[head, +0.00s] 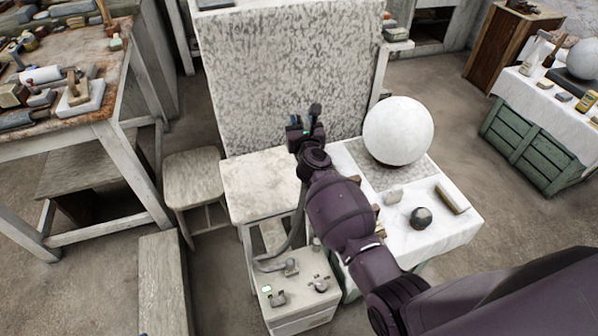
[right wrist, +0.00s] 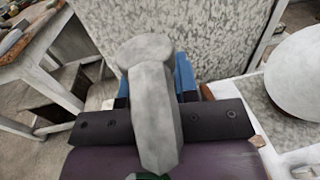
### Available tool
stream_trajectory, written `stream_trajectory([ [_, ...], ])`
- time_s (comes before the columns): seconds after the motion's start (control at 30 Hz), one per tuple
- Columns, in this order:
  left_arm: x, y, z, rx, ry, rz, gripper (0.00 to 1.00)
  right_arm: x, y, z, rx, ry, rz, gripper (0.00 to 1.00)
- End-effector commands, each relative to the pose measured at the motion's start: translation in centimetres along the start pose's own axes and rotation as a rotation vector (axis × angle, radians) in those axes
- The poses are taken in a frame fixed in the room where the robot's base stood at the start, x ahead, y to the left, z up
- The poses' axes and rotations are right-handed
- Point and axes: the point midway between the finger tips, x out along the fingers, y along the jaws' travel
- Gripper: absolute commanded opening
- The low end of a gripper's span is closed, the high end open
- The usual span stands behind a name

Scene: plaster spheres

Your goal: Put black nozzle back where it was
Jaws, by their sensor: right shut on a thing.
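My right gripper (head: 304,133) is raised above the pale wooden table, in front of the speckled upright panel. In the right wrist view its blue finger pads (right wrist: 185,78) are shut on a nozzle (right wrist: 155,110), which looks grey there, with a rounded head and a faceted body. In the head view the nozzle (head: 315,111) looks dark and small above the fingers. A grey hose (head: 296,225) runs down beside my right arm to a small white cabinet (head: 303,318) with a green display and several metal fittings on top. My left gripper is not in view.
A white plaster sphere (head: 398,131) stands on a cloth-covered table at right, with a dark round stone (head: 421,218) and small blocks. A pale table (head: 258,185) and stool (head: 193,180) stand left of my arm. The speckled panel (head: 285,75) stands behind my gripper.

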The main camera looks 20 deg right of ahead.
Motion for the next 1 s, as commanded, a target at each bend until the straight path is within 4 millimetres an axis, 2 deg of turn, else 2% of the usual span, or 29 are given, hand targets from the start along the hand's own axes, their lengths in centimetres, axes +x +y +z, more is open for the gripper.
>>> stream_trajectory([
  [0.03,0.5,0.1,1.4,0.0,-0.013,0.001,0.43,0.0,0.0,-1.6,0.0,0.004,0.001,0.04],
  [0.13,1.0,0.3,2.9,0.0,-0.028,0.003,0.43,-0.1,0.0,-3.2,-0.001,0.006,0.001,0.04],
  [0.6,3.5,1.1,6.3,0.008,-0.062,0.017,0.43,-0.1,0.0,-10.5,-0.001,0.008,0.001,0.04],
  [0.7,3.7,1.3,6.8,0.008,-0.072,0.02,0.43,-0.1,0.0,-11.6,-0.002,0.007,0.001,0.04],
  [0.9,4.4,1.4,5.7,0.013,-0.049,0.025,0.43,0.0,0.0,-12.0,0.0,-0.001,0.0,0.04],
  [1.0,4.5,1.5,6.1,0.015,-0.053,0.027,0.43,0.0,0.0,-12.9,-0.001,0.001,0.0,0.04],
])
